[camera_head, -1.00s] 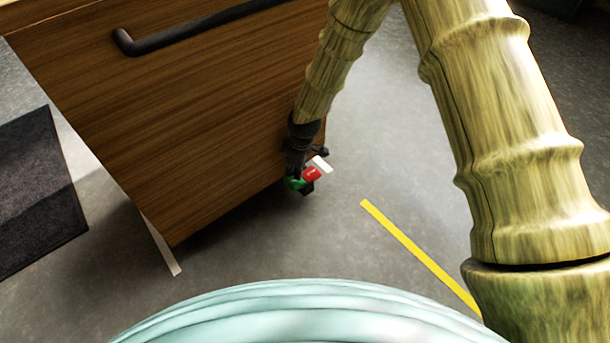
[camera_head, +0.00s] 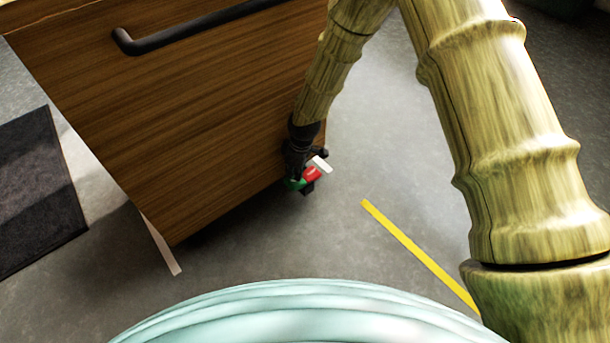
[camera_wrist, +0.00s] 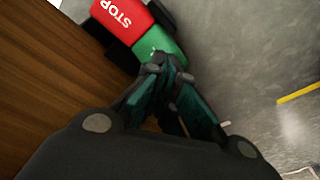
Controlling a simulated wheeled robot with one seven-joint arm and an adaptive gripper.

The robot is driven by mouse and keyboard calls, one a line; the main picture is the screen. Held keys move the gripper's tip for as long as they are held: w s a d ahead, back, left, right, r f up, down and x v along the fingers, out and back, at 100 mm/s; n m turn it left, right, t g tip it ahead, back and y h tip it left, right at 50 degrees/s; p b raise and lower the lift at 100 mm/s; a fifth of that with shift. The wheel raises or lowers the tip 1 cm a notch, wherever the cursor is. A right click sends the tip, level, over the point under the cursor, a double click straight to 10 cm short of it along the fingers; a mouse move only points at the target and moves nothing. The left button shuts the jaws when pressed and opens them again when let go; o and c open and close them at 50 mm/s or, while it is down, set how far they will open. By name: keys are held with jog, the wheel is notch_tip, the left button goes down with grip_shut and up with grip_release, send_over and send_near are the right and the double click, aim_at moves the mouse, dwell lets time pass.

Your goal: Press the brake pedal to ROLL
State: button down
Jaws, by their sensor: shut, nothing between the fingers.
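The brake pedal is on a caster at the lower corner of the wooden cabinet (camera_head: 190,120). It has a red half marked STOP (camera_wrist: 122,18) and a green half (camera_wrist: 158,42), whose label I cannot read. In the head view the red half (camera_head: 312,173) shows beside my gripper, and the green half (camera_head: 294,184) is partly hidden below it. My gripper (camera_wrist: 160,62) is shut and empty. Its fingertips are at the lower edge of the green half in the wrist view; I cannot tell whether they touch it. In the head view my gripper (camera_head: 294,172) points down at the pedal.
A black handle (camera_head: 190,31) runs along the cabinet's upper part. A dark mat (camera_head: 40,190) lies on the floor at left. A yellow floor strip (camera_head: 420,257) lies to the right. The grey floor around the caster is mostly clear.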

jog(key=shift+f, duration=1.4)
dwell(1.0)
jog(key=shift+r, duration=0.15)
jog(key=shift+r+p, duration=3.3)
jog(key=shift+r, duration=0.15)
jog(key=shift+s+f, duration=0.1)
